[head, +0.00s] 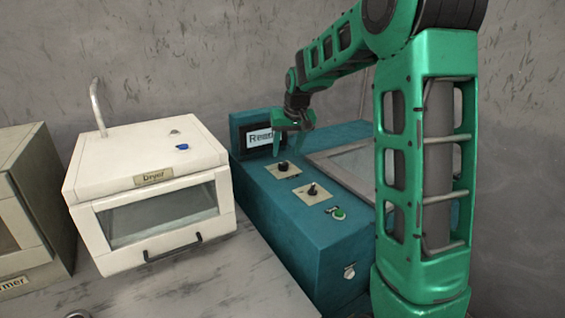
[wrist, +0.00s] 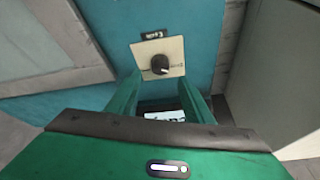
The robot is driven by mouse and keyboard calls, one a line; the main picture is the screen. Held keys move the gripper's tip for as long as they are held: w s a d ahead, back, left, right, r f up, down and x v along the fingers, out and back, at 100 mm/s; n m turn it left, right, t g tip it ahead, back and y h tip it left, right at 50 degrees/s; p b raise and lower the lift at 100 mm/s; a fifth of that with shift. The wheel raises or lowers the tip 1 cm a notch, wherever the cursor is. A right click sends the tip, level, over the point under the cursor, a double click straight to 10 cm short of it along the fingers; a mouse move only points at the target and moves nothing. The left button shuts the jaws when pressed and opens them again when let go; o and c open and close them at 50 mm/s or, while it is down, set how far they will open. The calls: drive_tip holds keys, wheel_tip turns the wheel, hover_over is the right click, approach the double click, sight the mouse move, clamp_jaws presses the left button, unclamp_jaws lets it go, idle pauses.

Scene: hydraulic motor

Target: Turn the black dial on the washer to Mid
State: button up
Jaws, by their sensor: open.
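The washer is a teal box (head: 300,235) in the head view, with a small screen (head: 262,137) at its back that my gripper partly covers. Two black dials on pale plates sit on its top: a rear dial (head: 283,167) and a front dial (head: 312,189). In the wrist view one black dial (wrist: 160,64) shows on its pale plate, with small labels too blurred to read surely. My gripper (head: 290,150) is above the rear dial, pointing down. In the wrist view its two green fingers (wrist: 163,88) are apart, with nothing between them, and the dial shows just beyond their tips.
A white dryer (head: 150,165) with a front door and handle stands left of the washer. A grey-beige box (head: 30,200) is farther left. A green button (head: 338,213) and a latch (head: 349,271) are on the washer. A framed lid lies right of the dials.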

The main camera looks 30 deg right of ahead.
sight(283, 163)
drive_tip(key=shift+x, duration=3)
drive_tip(key=c, duration=1)
